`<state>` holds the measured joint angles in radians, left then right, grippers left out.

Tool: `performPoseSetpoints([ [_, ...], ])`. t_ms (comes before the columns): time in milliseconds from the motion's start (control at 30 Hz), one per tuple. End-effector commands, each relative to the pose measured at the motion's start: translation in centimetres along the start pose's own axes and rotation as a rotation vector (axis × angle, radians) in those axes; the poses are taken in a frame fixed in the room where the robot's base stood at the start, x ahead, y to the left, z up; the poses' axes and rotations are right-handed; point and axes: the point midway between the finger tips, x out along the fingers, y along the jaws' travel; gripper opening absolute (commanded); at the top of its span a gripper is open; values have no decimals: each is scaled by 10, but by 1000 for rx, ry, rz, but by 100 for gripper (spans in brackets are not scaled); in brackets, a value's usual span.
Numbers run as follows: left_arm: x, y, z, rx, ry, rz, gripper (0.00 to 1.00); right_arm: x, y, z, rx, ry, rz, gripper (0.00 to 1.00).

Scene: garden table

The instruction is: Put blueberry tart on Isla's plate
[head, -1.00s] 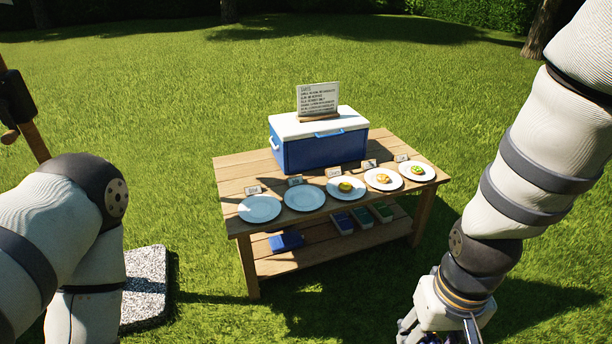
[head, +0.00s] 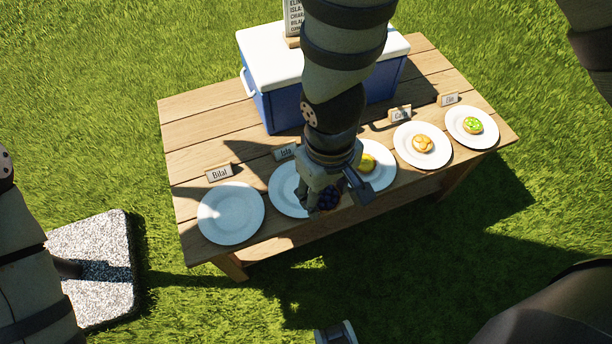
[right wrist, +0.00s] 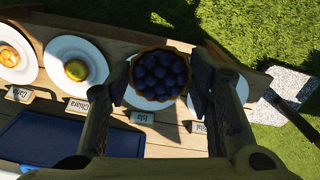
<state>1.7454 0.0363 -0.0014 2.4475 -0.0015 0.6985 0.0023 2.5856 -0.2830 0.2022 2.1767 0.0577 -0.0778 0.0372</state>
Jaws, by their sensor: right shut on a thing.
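My right gripper (head: 330,192) is shut on the blueberry tart (head: 328,199), a brown crust filled with dark blue berries. The tart also shows between the fingers in the right wrist view (right wrist: 160,75). It is over the right part of Isla's plate (head: 283,192), a white plate behind the "Isla" card (right wrist: 142,117) in the right wrist view. The tart and gripper hide part of that plate. I cannot tell whether the tart touches it. My left gripper is not seen; only part of the left arm shows at the left edge.
Bilal's empty plate (head: 231,213) is to the left. Chiara's plate (right wrist: 76,62) with a yellow tart is close on the other side. Two more filled plates (head: 436,158) (head: 486,140) stand farther right. A blue cooler (head: 275,107) stands behind the name cards.

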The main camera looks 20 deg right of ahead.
Motion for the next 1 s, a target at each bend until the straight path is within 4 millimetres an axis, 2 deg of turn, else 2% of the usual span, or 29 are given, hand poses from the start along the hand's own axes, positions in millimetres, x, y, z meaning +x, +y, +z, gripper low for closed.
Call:
performPoseSetpoints([
  [33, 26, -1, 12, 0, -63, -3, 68, 37, -15, 3, -60, -29, -9, 20],
  [100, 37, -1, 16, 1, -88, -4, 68, 52, -30, -1, -125, -14, -15, 20],
  [200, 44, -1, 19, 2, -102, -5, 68, 62, -39, -11, -171, 7, -20, 20],
  [267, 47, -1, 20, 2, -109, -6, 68, 67, -35, -22, -176, 13, -22, 20],
  [500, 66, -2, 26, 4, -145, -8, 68, 100, 4, -89, -172, 15, -20, 20],
  [600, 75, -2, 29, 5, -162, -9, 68, 126, 14, -105, -176, 11, -20, 20],
  [700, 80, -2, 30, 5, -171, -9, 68, 142, 20, -118, -174, 13, -20, 20],
  [867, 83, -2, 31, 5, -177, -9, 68, 153, 26, -129, -175, 15, -18, 20],
  [1000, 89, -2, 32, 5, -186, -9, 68, 178, 26, -130, -176, 12, -18, 20],
])
